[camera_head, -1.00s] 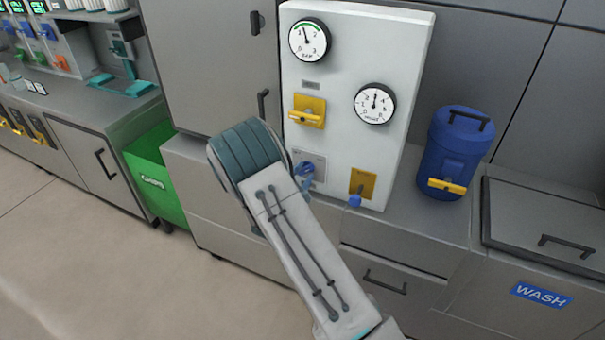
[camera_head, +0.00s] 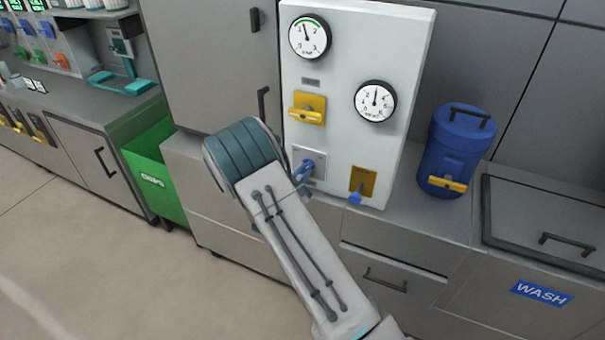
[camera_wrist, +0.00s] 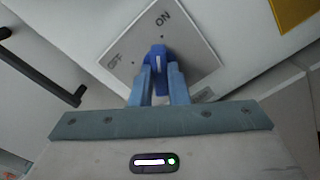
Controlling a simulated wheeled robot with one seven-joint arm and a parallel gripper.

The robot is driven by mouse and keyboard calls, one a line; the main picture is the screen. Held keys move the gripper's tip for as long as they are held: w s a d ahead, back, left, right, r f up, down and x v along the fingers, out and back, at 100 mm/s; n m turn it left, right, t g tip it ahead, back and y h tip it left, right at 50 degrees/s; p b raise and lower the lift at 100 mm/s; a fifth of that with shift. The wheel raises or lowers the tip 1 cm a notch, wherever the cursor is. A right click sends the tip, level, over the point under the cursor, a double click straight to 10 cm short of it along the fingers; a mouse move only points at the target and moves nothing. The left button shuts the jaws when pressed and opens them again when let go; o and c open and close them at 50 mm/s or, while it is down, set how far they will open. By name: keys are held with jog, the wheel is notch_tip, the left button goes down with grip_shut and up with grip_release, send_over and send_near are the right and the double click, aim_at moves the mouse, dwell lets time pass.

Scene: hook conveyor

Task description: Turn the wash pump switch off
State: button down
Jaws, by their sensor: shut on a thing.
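A white line on the knob points roughly up the picture, between the two marks and nearer ON. My gripper (camera_wrist: 159,76) is shut on the knob, one blue-grey finger on each side. In the head view the plate (camera_head: 317,158) and blue knob (camera_head: 305,169) sit low on the white panel, partly hidden by my arm.
The white panel (camera_head: 345,60) also carries two round gauges, a yellow handle (camera_head: 306,109) and a yellow plate (camera_head: 363,181) with a small blue part below it. A blue canister (camera_head: 455,150) stands to the right. A dark handle (camera_wrist: 40,68) is at left in the wrist view.

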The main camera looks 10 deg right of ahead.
jog(key=n, duration=0.4)
jog(key=shift+a+n, duration=0.1)
jog(key=shift+n, duration=0.2)
jog(key=n, duration=0.3)
jog(key=shift+r+n+p, duration=0.1)
jog(key=shift+n+p, duration=0.2)
jog(key=shift+p, duration=0.05)
jog(key=n+p, duration=0.1)
jog(key=n, duration=0.3)
jog(key=shift+p, duration=0.4)
jog(key=shift+w+n+p, duration=0.1)
jog(key=shift+n+p, duration=0.7)
jog(key=shift+n, duration=1.3)
jog(key=c, duration=1.4)
grip_release()
jog(key=b+v, duration=0.2)
jog(key=v, duration=1.2)
